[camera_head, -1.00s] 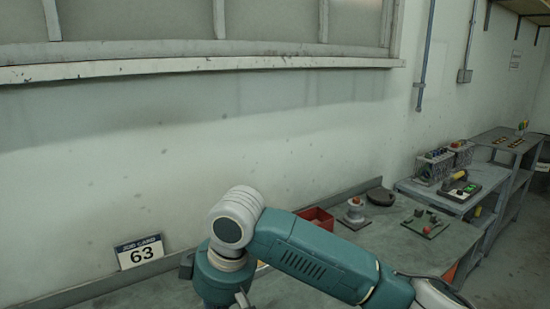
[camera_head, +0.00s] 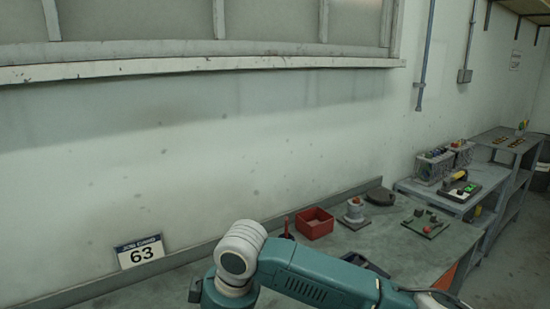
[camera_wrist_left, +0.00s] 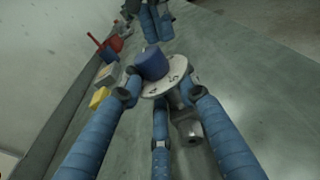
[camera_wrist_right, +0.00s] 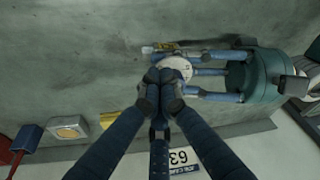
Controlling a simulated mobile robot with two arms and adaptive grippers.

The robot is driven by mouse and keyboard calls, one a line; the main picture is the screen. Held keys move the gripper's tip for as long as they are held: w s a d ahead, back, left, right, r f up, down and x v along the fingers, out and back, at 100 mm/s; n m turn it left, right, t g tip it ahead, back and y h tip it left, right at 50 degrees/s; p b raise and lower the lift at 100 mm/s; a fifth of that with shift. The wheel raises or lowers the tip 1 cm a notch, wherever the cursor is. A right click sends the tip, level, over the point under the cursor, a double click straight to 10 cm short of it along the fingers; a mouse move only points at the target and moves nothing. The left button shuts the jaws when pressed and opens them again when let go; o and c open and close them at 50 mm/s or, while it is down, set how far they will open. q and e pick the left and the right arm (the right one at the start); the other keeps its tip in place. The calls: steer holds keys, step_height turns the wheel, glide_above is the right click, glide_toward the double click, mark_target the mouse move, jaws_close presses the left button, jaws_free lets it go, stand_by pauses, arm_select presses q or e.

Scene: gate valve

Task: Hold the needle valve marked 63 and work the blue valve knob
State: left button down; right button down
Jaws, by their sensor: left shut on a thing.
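The needle valve has a pale round dial plate (camera_wrist_left: 164,78) with a blue knob (camera_wrist_left: 151,63) on it, and a metal body (camera_wrist_left: 188,130) partly hidden below. My left gripper (camera_wrist_left: 158,98) is shut on the valve, its blue fingers around it below the plate. In the right wrist view the dial plate (camera_wrist_right: 176,67) shows just beyond my right gripper (camera_wrist_right: 164,98). The right fingertips are drawn close together and cover the knob there, so contact is unclear. In the left wrist view these fingers are above the knob. I can read no number on the valve.
A job card marked 63 (camera_head: 140,250) leans at the wall. A red bin (camera_head: 314,224), a grey pedestal (camera_head: 354,213) and a small plate with parts (camera_head: 425,223) stand along the bench. A yellow block (camera_wrist_left: 99,97) lies near the left gripper. The bench's right side is largely clear.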

steer(key=shift+a, duration=0.35)
stand_by(0.7)
steer(key=shift+s, duration=0.15)
steer(key=shift+s+a+r, duration=0.15)
steer(key=shift+s+a, duration=0.35)
steer(key=shift+s, duration=0.35)
steer(key=shift+a, duration=0.1)
steer(key=shift+w, duration=0.1)
steer(key=shift+s+d, duration=0.2)
steer(key=shift+d, duration=0.1)
steer(key=v, duration=0.3)
steer(key=a+v, duration=0.1)
steer(key=v, duration=0.1)
steer(key=shift+w+d+r, duration=0.15)
steer(key=shift+w+r, duration=0.1)
steer(key=shift+r, duration=0.25)
